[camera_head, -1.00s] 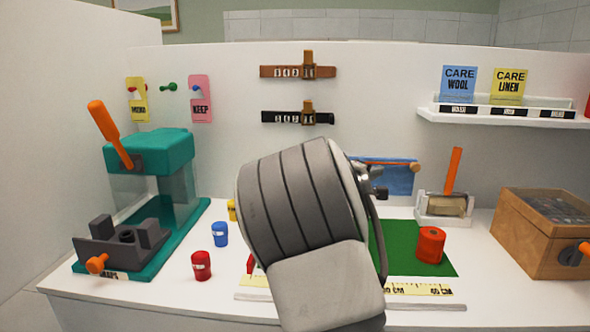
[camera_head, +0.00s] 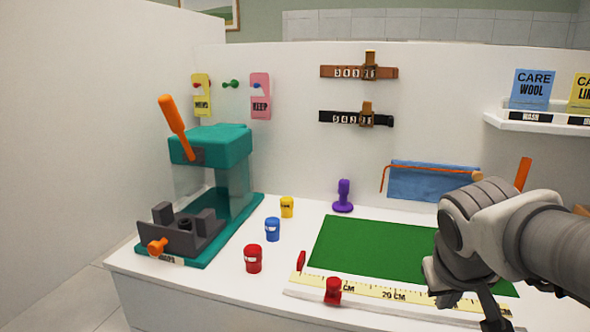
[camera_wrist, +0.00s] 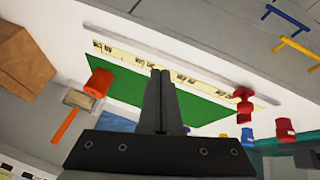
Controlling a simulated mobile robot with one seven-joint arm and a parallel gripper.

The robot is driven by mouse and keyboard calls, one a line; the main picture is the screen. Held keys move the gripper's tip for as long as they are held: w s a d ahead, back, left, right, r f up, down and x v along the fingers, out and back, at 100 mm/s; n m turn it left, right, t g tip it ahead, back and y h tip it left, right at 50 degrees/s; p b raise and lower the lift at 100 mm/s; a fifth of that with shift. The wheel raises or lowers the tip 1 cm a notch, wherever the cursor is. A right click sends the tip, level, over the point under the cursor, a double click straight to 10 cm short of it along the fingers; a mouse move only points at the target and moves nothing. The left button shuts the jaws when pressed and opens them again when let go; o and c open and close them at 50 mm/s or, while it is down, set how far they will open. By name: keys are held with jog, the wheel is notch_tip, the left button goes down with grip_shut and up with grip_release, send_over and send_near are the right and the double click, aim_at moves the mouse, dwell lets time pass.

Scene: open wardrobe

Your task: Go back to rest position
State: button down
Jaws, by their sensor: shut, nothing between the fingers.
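My gripper (camera_wrist: 168,75) shows in the wrist view with its two dark fingers together and nothing between them. It hangs over the front of the counter (camera_head: 345,322), above the area of the green mat (camera_head: 370,247) and the yellow ruler (camera_head: 390,294). In the head view my arm comes in from the right and the wrist end points down at the lower right; the fingertips are cut off by the frame's edge there. My arm hides the right part of the mat and ruler.
Red (camera_head: 253,259), blue (camera_head: 273,229) and yellow (camera_head: 287,207) small pots stand beside the teal press (camera_head: 210,150). A purple stamp-like piece (camera_head: 343,196) stands at the back. A red slider (camera_head: 333,291) sits on the ruler. An orange-red roll (camera_wrist: 99,82) and a wooden box (camera_wrist: 22,62) are right of the mat.

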jog(key=s+a+f+y, duration=0.1)
jog(key=s+a+y, duration=0.2)
jog(key=s+a, duration=0.55)
notch_tip(320, 180, up, 22)
jog(key=p, duration=2.2)
jog(key=shift+f+n, duration=0.15)
jog(key=shift+n, duration=0.15)
